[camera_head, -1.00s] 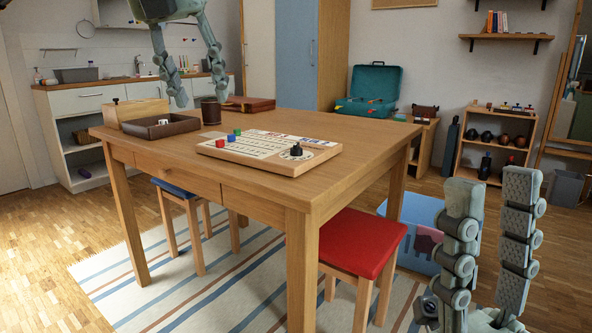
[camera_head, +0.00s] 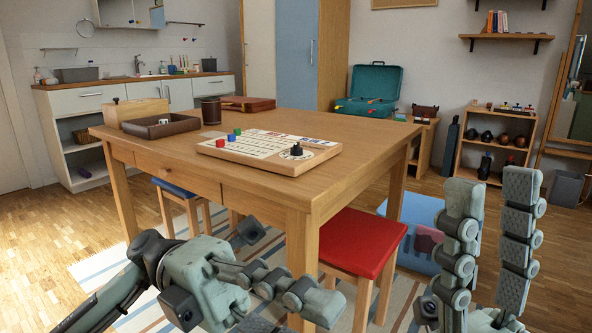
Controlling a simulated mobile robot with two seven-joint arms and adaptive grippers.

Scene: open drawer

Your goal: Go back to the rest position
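My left gripper (camera_head: 290,268) is low in front of the table, with its arm coming in from the lower left. Its grey-green jointed fingers point right and are spread apart, with nothing seen between them; part is cut off by the lower edge. My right gripper (camera_head: 492,190) stands at the lower right with its two fingers upright. A clear gap shows between them, and it is empty. The wooden table (camera_head: 375,135) is behind the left gripper. Its drawer front (camera_head: 172,177) looks shut.
A board game (camera_head: 255,150), a dark tray (camera_head: 160,126), a brown cup (camera_head: 211,111) and a wooden box (camera_head: 135,109) stand on the table. A red stool (camera_head: 362,242) and a blue bin (camera_head: 405,212) are near my grippers. Open floor lies at the left.

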